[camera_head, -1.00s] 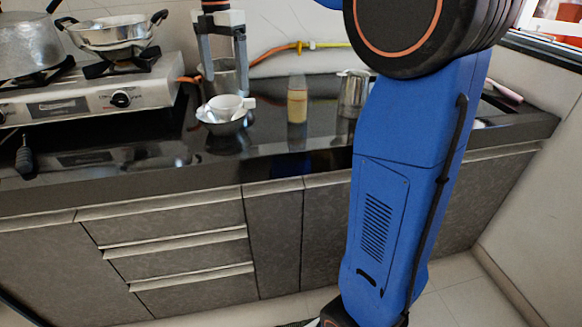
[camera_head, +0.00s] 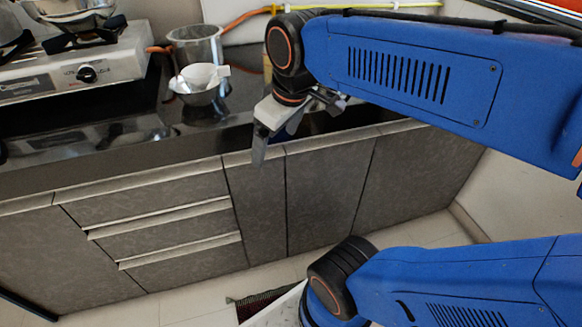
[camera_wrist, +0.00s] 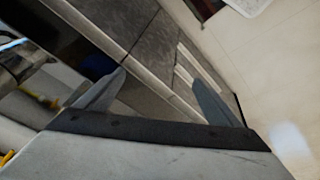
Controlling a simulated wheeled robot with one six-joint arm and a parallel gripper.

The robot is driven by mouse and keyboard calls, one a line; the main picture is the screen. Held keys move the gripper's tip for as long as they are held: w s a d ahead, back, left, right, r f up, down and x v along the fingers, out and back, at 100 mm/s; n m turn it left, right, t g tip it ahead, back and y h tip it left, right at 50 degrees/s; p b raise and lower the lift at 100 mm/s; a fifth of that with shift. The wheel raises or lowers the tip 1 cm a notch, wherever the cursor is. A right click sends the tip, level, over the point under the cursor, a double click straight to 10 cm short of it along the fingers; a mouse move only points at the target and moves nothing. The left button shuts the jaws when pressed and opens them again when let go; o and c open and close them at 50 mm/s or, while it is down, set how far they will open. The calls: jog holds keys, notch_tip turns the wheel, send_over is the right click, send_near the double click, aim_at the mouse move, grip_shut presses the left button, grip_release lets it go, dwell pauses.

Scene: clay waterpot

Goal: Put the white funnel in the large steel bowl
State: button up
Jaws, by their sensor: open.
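The funnel and bowl are not visible there.
A stove (camera_head: 85,72) with a metal pan is at the left. My arm covers most of the counter's right side. The counter in front of the bowl is clear. A dark mat (camera_head: 265,303) lies on the floor.

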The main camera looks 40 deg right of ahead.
jog(key=s+f+m, duration=0.3)
jog(key=s+f, duration=0.1)
jog(key=f, duration=0.1)
jog(key=shift+s+d+f+m+t, duration=0.25)
jog(key=shift+f+m+t, duration=0.05)
jog(key=shift+m+t, duration=0.1)
dwell(0.8)
